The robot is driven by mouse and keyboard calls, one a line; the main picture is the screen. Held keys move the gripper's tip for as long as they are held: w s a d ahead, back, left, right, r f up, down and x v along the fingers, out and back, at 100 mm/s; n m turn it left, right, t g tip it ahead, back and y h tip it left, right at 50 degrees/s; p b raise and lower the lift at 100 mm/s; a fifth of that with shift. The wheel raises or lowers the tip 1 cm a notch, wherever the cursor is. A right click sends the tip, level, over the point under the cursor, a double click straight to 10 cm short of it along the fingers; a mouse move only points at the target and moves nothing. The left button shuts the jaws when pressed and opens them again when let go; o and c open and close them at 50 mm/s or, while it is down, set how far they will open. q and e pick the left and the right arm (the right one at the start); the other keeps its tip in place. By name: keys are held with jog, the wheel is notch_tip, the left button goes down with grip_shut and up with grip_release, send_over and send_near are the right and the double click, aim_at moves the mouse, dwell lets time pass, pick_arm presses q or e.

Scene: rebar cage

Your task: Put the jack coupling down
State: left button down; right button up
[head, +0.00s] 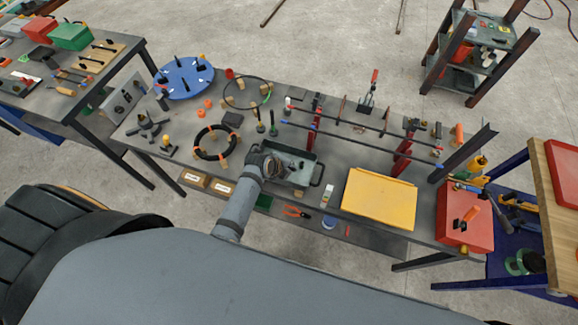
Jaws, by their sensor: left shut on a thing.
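My left gripper (270,168) is over the left part of a grey-green metal tray (305,155) with dark handles. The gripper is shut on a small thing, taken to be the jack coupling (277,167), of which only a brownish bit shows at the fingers. The gripper hides most of it, and I cannot tell whether it touches the tray. My right gripper is not in view.
A yellow panel (378,199) lies right of the tray, with a red box (463,218) beyond it. A black ring (212,142) lies to the left. Long bars on red stands (402,153) run behind the tray. A blue round plate (184,77) is at the back left.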

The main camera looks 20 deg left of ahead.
pick_arm(q)
jog(key=shift+f, duration=0.15)
jog(key=c, duration=1.5)
grip_release()
jog(key=shift+c, duration=0.2)
jog(key=shift+o, duration=1)
